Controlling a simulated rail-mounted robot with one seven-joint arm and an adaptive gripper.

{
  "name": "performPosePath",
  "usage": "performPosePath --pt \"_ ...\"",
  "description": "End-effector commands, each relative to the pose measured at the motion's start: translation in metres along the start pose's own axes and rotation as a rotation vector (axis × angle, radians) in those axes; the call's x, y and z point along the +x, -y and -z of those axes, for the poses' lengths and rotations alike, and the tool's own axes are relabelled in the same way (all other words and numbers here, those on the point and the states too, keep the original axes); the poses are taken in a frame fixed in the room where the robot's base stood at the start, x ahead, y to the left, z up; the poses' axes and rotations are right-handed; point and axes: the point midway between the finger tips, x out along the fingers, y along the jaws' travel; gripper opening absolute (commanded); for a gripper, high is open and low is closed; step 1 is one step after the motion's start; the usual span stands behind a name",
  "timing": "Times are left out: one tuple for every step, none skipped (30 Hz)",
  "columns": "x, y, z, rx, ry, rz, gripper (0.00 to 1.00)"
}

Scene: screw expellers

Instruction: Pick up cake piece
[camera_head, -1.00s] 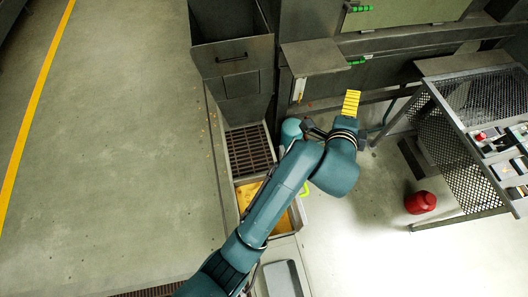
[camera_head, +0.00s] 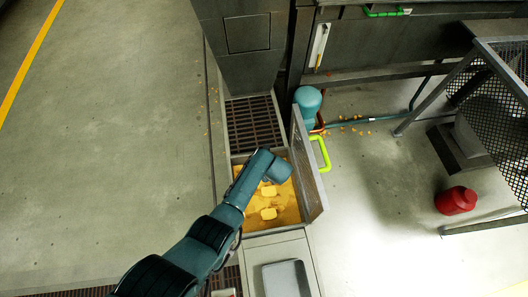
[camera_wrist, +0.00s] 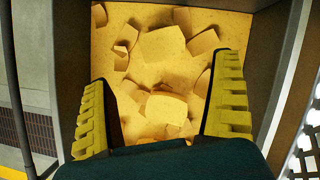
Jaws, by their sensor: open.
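Yellow cake pieces lie in an open bin in the floor. In the head view, a pale cake piece (camera_head: 268,213) and another (camera_head: 269,190) lie on a layer of orange-yellow material. In the wrist view, several angular chunks fill the bin, among them a large cake piece (camera_wrist: 162,43) at the top middle and another (camera_wrist: 166,108) between the fingers. My gripper (camera_wrist: 167,88) points down at the pieces with its yellow ridged fingers spread apart and nothing held. Its fingers are hidden behind my arm in the head view. The height above the pieces is hard to tell.
The bin's raised metal lid (camera_head: 306,170) with a green handle (camera_head: 321,154) stands on the right. A floor grate (camera_head: 253,123) lies behind the bin, and a grey tray (camera_head: 286,279) in front. A red canister (camera_head: 456,200) stands farther right. Open floor lies left.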

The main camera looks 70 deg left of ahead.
Motion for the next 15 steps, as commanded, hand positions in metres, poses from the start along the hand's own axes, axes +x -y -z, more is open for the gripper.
performPosePath --pt "0.021 0.000 0.004 -0.001 -0.001 -0.001 0.94" --pt "0.026 0.000 0.004 -0.001 -0.001 -0.002 0.94" --pt "0.032 0.000 0.004 -0.001 -0.001 -0.001 0.94" --pt "0.035 0.000 0.003 -0.001 0.000 -0.001 0.94" --pt "0.037 0.000 0.003 -0.002 0.000 0.000 0.94" --pt "0.040 0.000 0.002 -0.002 0.000 0.000 0.94" --pt "0.041 0.000 0.002 -0.002 0.000 0.000 0.94" --pt "0.041 0.001 0.001 -0.002 0.000 0.001 0.94" --pt "0.043 0.001 0.001 -0.002 0.000 0.001 0.94" --pt "0.044 0.001 0.001 -0.002 0.000 0.001 0.94" --pt "0.047 0.001 0.001 -0.002 0.000 0.001 0.94" --pt "0.051 0.002 0.001 -0.002 0.000 0.001 0.94" --pt "0.056 0.002 0.002 -0.001 0.000 0.000 0.94" --pt "0.060 0.003 0.002 -0.001 0.000 0.001 0.94" --pt "0.067 0.004 0.001 -0.001 0.001 0.001 0.94"
